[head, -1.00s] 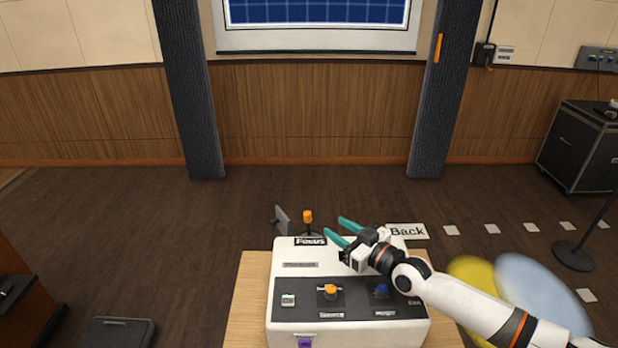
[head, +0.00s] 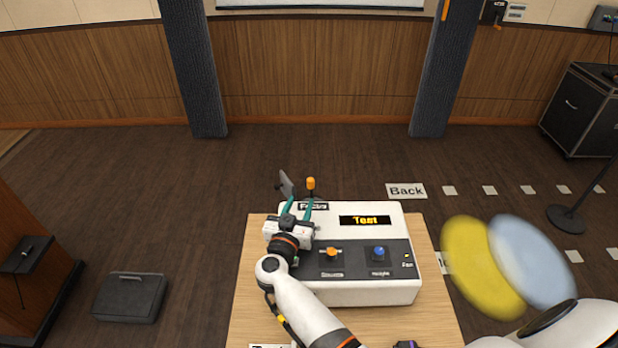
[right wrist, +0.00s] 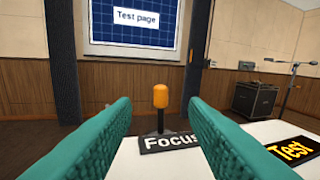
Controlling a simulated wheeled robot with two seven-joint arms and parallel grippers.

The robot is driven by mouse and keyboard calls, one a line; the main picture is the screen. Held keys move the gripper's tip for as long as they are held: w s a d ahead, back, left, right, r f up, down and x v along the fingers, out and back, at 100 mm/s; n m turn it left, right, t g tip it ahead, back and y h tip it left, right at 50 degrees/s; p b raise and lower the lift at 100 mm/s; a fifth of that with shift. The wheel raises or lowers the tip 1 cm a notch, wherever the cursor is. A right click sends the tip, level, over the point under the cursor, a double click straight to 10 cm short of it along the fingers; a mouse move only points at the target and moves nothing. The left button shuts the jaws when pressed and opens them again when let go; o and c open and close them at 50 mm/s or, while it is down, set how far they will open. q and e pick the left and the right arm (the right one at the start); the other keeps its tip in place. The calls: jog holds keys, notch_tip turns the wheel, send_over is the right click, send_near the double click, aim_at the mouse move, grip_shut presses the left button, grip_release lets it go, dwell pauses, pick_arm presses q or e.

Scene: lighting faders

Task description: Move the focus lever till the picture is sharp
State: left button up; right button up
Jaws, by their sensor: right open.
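The focus lever has an orange knob (head: 311,184) on a dark stem at the far edge of the white projector box (head: 360,293), by the Focus label (head: 313,206). My right gripper (head: 299,204) is open and empty over the box's far left part, pointing away from me. In the right wrist view the orange knob (right wrist: 160,96) stands upright, seen between the two green fingers and apart from both. The screen (right wrist: 160,42) there shows "Test page", readable at this small size. In the head view only the screen's bottom edge shows. My left gripper is not in view.
The box stands on a wooden table (head: 440,325). On its top are an orange knob (head: 331,253), a blue knob (head: 379,252) and a lit "Test" display (head: 364,220). A dark flap (head: 286,183) rises left of the lever. Yellow (head: 480,265) and pale blue (head: 532,262) discs are at right.

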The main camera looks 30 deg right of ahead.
aim_at(309, 182)
jog(key=x, duration=1)
jog(key=shift+w+d, duration=0.25)
jog(key=shift+d, duration=0.05)
jog(key=shift+c, duration=0.6)
grip_shut()
